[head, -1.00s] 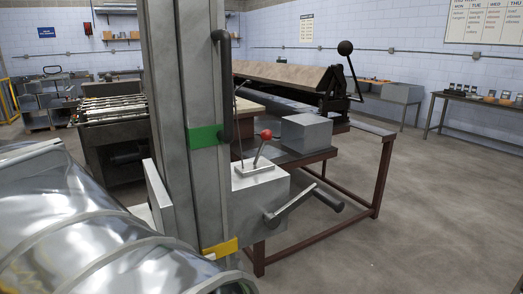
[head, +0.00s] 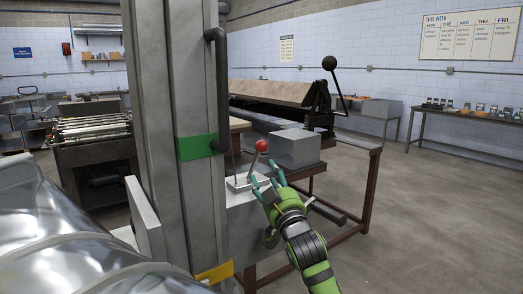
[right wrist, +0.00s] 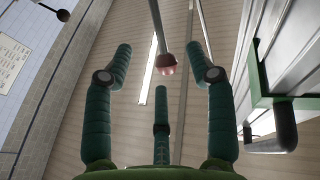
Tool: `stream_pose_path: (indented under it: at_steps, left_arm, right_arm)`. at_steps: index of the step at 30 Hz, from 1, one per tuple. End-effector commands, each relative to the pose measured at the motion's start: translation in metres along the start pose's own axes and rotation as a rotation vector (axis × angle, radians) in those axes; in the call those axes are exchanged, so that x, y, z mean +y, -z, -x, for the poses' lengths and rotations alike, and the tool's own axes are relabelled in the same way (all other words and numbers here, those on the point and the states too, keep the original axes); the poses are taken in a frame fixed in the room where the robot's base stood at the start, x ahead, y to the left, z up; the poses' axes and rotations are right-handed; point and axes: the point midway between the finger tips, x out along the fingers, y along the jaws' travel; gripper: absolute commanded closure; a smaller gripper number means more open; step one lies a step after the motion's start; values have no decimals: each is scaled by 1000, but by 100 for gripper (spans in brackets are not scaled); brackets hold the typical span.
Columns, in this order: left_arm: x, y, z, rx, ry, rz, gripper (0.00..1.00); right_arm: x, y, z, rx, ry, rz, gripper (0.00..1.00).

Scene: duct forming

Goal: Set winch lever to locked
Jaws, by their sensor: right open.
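The winch lever (head: 257,160) is a thin metal rod with a red ball knob, rising from a light plate on the grey winch box (head: 250,222). It leans to the upper right. My right gripper (head: 266,180) is open, its teal fingers pointing up at the lever from just below and right of the knob. In the right wrist view the lever's knob (right wrist: 167,66) shows between the spread fingers (right wrist: 160,85), near their tips. I cannot tell whether any finger touches it. My left gripper is not in view.
A grey mast (head: 180,120) with a green band and black handle (head: 220,90) stands left of the lever. A crank with a dark grip (head: 328,211) lies just right of my gripper. A grey box (head: 295,149) sits behind. Shiny duct (head: 70,235) fills the lower left. Floor at right is clear.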

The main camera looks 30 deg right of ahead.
Motion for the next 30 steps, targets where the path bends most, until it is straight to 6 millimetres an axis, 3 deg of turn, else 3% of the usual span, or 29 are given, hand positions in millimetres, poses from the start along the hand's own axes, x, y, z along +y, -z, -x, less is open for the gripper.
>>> stream_pose_path:
  at_steps: [3,6,19,30]
  left_arm:
    - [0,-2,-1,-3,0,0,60]
    - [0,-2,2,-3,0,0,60]
    - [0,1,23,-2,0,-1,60]
    - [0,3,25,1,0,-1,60]
  right_arm:
    - [12,28,-10,72,-19,0,44]
    - [15,36,-16,90,-24,-1,44]
    - [16,42,-71,89,-23,-3,44]
    - [16,40,-82,90,-23,-2,44]
